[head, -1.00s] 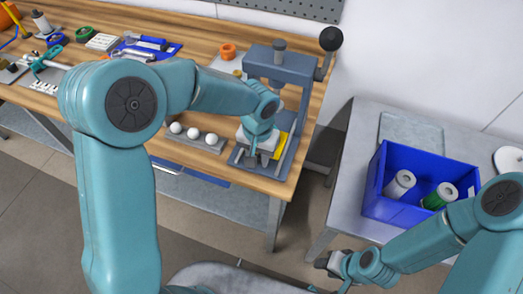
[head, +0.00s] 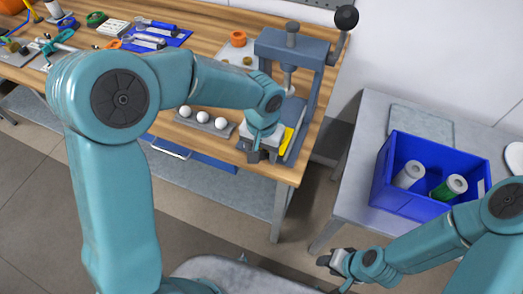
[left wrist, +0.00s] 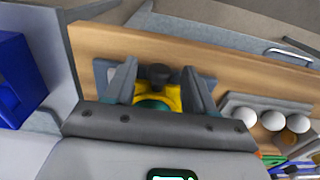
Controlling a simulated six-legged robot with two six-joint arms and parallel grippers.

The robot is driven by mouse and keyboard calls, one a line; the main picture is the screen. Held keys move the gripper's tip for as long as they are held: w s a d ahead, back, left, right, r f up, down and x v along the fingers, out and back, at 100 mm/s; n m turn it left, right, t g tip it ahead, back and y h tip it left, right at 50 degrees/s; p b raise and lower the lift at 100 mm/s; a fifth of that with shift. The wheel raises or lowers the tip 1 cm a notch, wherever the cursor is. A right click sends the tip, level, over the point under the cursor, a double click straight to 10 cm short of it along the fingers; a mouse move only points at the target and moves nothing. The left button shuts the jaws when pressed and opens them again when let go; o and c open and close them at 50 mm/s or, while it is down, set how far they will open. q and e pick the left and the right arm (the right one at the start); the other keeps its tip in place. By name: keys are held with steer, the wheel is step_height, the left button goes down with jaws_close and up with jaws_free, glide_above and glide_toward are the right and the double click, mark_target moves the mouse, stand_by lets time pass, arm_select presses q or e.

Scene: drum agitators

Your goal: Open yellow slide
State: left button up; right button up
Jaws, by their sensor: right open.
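The yellow slide (head: 288,139) is at the base of the grey press on the workbench, partly hidden by my left gripper. In the left wrist view the yellow slide (left wrist: 173,97) shows between my fingers, with a dark knob (left wrist: 158,75) at its front. My left gripper (head: 256,153) is over the slide's front end. In the left wrist view its fingers (left wrist: 159,84) are apart, one on each side of the knob, with visible gaps. A teal part (left wrist: 151,103) lies behind the knob. My right gripper (head: 333,263) is open and empty, low in front of the side table.
The grey press (head: 292,48) has a lever with a black ball (head: 346,18). A holder with white balls (head: 203,118) is left of the slide. A blue crate (head: 421,206) with two cylinders stands on the side table (head: 349,213). Tools lie at the bench's far left.

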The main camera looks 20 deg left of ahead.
arm_select(q)
steer(key=shift+w, duration=0.1)
steer(key=shift+r, duration=0.15)
step_height(320, 180, up, 16)
stand_by(0.7)
